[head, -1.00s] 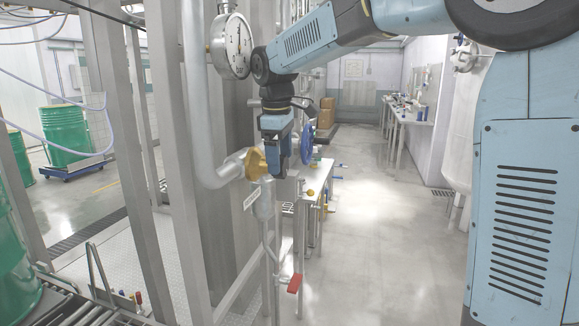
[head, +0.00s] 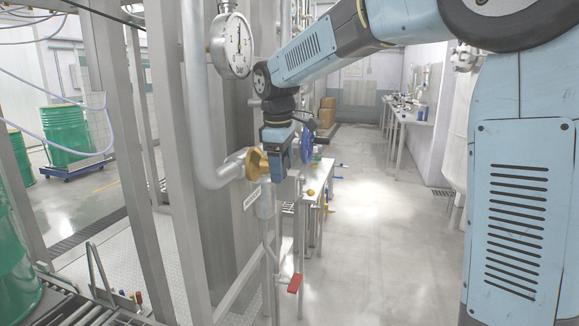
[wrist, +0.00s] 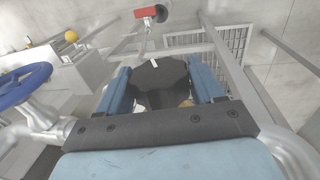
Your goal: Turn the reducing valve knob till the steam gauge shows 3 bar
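The steam gauge (head: 231,46) is a round white dial in a grey case on the pipe in the head view. Its dark needle points roughly upward, but the scale is too small to read. Below it, the brass-coloured reducing valve (head: 256,164) sits at the end of the pale bent pipe. My gripper (head: 266,179) is right beside the brass part and points down. In the wrist view, the dark round knob (wrist: 160,80) lies between the two blue fingers of my gripper (wrist: 158,64). I cannot tell whether the fingers press on it. The head view hides the knob behind my gripper.
A blue handwheel (head: 306,146) stands just right of my gripper; it shows at left in the wrist view (wrist: 22,86). A red-handled valve (head: 295,283) hangs below. Steel posts (head: 172,150) stand at left. The floor (head: 375,230) to the right is clear.

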